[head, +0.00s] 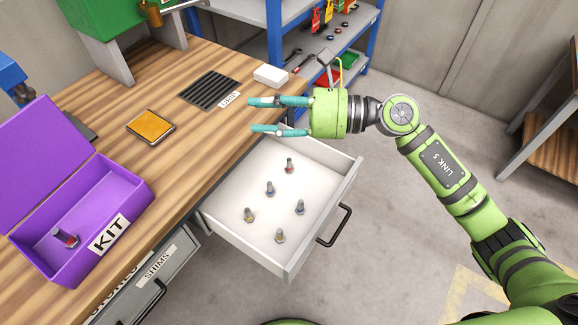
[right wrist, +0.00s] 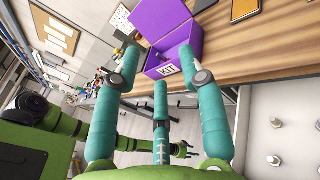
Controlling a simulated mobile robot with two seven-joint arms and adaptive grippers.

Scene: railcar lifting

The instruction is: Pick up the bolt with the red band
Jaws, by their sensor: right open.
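A bolt with a red band (head: 289,167) stands upright at the far end of the open white drawer (head: 325,228). Another bolt with a reddish band (head: 68,238) lies in the purple kit box (head: 130,200) on the bench. My right gripper (head: 256,115) is open and empty, above the bench edge and the drawer's far end, with its teal fingers pointing left. In the right wrist view its fingers (right wrist: 165,90) are spread, with the kit box beyond them. A green arm, seemingly my left, shows low in that view; its small dark end is unclear.
Several other bolts (head: 269,188) with bluish or yellowish bands stand spaced apart in the drawer. An orange-topped tray (head: 151,126), a dark grille (head: 210,90) and a white block (head: 271,76) are on the bench. A blue-framed shelf (head: 335,45) stands behind.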

